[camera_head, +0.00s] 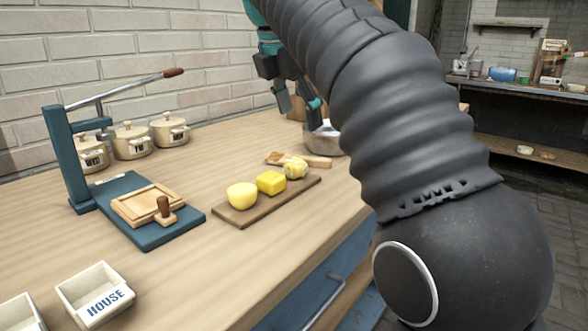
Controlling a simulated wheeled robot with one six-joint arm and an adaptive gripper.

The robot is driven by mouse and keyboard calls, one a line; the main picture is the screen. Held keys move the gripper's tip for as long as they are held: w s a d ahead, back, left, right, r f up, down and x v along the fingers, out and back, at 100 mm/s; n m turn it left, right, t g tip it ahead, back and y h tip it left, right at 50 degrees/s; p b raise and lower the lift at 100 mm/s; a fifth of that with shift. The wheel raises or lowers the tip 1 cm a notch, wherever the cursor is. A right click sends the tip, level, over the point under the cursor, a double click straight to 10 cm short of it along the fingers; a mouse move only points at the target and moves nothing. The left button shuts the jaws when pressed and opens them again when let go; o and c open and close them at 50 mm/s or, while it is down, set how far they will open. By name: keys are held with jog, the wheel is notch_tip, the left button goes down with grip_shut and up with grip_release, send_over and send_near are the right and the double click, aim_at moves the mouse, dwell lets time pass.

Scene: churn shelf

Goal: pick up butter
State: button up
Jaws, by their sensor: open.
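A yellow block that looks like butter (271,183) lies in the middle of a small dark wooden board (232,217) on the table. A smooth pale yellow lump (242,196) sits to its left, and a lumpy cream-yellow piece (295,168) to its right. Which of the three is meant as the butter is not marked. My gripper (300,110) is open, with nothing visible between its fingers. It hangs above the table, behind and above the board, apart from all three pieces. My arm hides part of the gripper and the table's right side.
A blue lever press (75,160) with a wooden frame (148,203) and a small stamp (164,212) stands left. Several lidded crocks (131,140) line the brick wall. A metal pot (324,139) and wooden paddle (308,160) lie behind the board. A "HOUSE" box (95,291) stands front left.

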aim_at(295, 160)
jog(key=shift+w+a+f+n, duration=0.1)
jog(key=shift+w+f+n, duration=0.6)
jog(key=shift+f, duration=1.25)
jog(key=shift+w+a+f+n, duration=0.1)
jog(key=shift+w+f+n, duration=0.25)
jog(key=shift+w+f, duration=1.15)
jog(key=shift+w+a+f+n, duration=0.1)
jog(key=shift+w+f+n, duration=0.35)
jog(key=shift+f, duration=2)
jog(key=shift+s, duration=0.15)
jog(key=c, duration=1.2)
